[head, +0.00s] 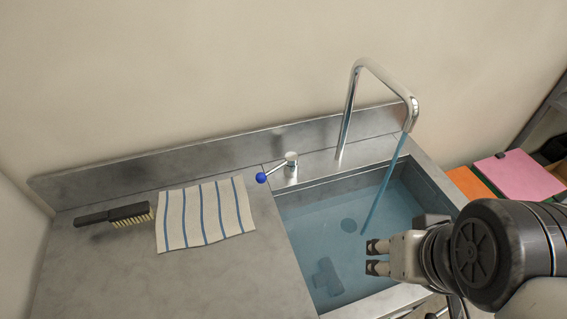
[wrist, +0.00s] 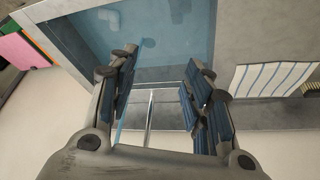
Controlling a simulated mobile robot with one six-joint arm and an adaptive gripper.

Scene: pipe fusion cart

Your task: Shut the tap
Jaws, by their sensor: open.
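The tap has a tall chrome spout (head: 347,115) bent over the sink, and it also shows between my fingers in the wrist view (wrist: 149,120). A blue stream of water (head: 384,184) runs from its mouth into the sink. The tap's lever (head: 276,171) ends in a blue knob (head: 261,178) and points left and toward the front from a chrome base (head: 291,160). My gripper (head: 371,257) is open and empty above the sink, to the right of the lever and apart from it. The lever is not clearly visible in the wrist view.
The sink (head: 308,262) holds bluish water; a grey shape in it is unclear. A striped cloth (head: 205,213) and a brush (head: 115,214) lie on the steel counter (head: 235,275) to the left. A low backsplash (head: 150,164) runs along the wall. Coloured folders (head: 515,176) lie at right.

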